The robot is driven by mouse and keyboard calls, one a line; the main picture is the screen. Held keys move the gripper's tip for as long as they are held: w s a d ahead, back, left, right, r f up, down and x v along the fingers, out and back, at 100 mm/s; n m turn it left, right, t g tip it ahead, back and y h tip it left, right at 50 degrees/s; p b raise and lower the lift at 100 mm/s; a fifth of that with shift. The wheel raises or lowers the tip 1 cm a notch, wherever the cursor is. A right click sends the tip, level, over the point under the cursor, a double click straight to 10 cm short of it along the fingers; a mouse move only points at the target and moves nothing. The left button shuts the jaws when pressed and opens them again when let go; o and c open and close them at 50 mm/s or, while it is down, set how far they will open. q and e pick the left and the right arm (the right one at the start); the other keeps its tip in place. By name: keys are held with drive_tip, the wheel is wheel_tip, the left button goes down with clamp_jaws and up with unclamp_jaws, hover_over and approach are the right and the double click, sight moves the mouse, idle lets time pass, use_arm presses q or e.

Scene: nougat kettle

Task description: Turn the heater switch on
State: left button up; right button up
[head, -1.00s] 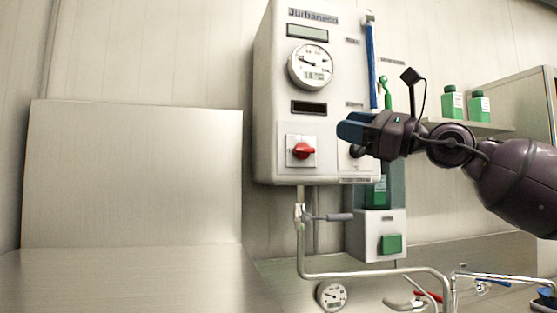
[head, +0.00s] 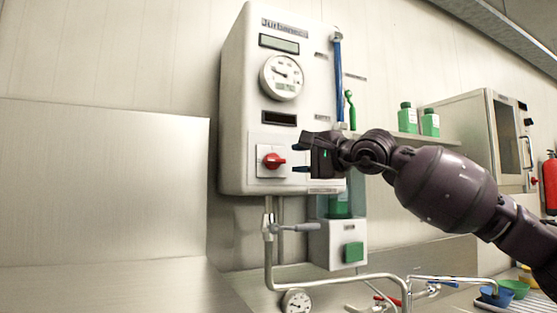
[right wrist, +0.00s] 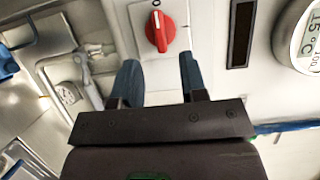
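The heater switch is a red rotary knob (head: 273,160) on a square light plate (head: 262,144), low on the white control box (head: 236,110). It also shows in the right wrist view as a red knob (right wrist: 159,31) with a 0 mark beside it. My right gripper (head: 300,157) is just right of the knob in the head view, with its two blue fingers apart. In the right wrist view my right gripper (right wrist: 158,72) is open and empty, its fingers pointing toward the knob, which appears just beyond the fingertips. My left gripper is not in view.
Above the switch are a dark slot (head: 279,118), a round gauge (head: 281,77) and a display (head: 279,43). Below run metal pipes (head: 320,283) and a dispenser with a green button (head: 353,252). Green bottles (head: 408,118) stand on a shelf at right.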

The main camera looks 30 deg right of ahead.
sight(278, 161)
drive_tip(key=shift+p+x, duration=0.4)
drive_tip(key=shift+x, duration=3.1)
drive_tip(key=shift+c, duration=0.4)
clamp_jaws()
drive_tip(key=shift+a+f, duration=0.1)
